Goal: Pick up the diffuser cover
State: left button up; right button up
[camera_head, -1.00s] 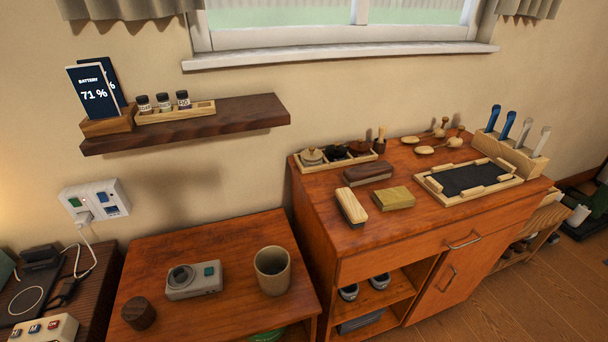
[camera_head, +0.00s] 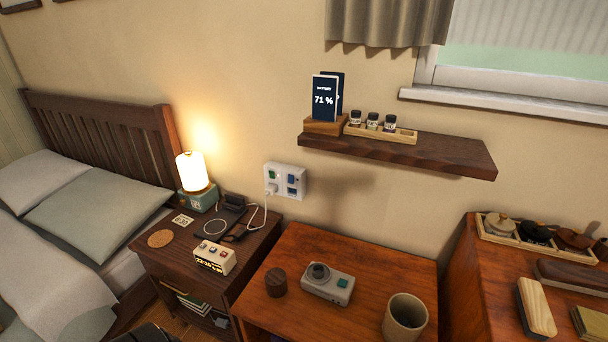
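On the orange-brown wooden table (camera_head: 262,312) stands a grey device (camera_head: 329,285) with a round dark fitting on top and a teal button; it looks like the diffuser. A short dark-brown cylinder (camera_head: 276,283) stands just left of it. A beige hollow cup-shaped piece (camera_head: 404,318) stands upright, open end up, to its right near the front. Either piece could be the diffuser cover; I cannot tell which. All three are apart from one another.
A dark nightstand (camera_head: 150,256) with a lit lamp (camera_head: 192,171) stands left. A cabinet (camera_head: 462,250) with trays and brushes stands right.

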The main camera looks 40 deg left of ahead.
aim_at(276, 279)
jog(key=u, duration=1.55)
